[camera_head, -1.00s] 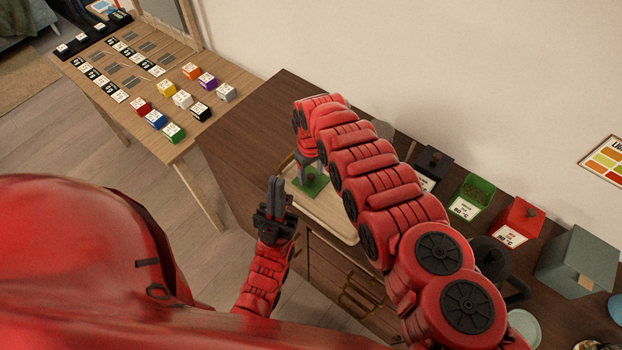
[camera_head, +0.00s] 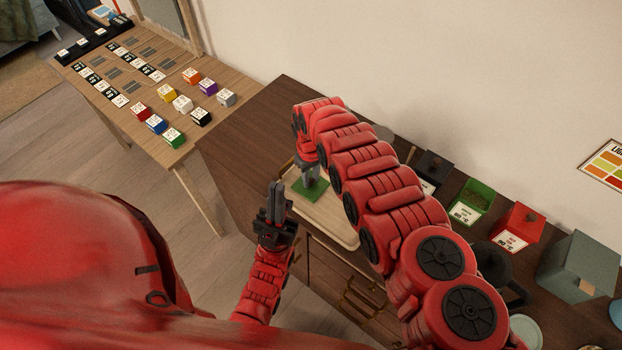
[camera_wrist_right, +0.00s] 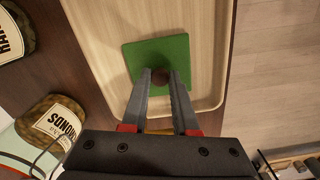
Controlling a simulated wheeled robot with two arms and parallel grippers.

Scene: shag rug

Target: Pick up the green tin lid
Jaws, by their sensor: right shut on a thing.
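The green tin lid (camera_wrist_right: 148,48) is a flat square with a round dark knob (camera_wrist_right: 160,77) at its middle. It lies on the pale wooden tray (camera_wrist_right: 208,60) in the right wrist view. My right gripper (camera_wrist_right: 161,75) is shut on the lid's knob, one finger on each side of it. In the head view the lid (camera_head: 312,190) shows under my right gripper (camera_head: 308,178), partly hidden by it. I cannot tell whether the lid touches the tray. My left gripper (camera_head: 276,190) points upward in front of the cabinet, its fingers close together and empty.
The dark wooden cabinet top (camera_head: 240,135) carries the tray. To the right stand an open green tin (camera_head: 472,202), a red tin (camera_head: 519,227) and a grey box (camera_head: 580,265). A table with several coloured blocks (camera_head: 182,103) is at the left.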

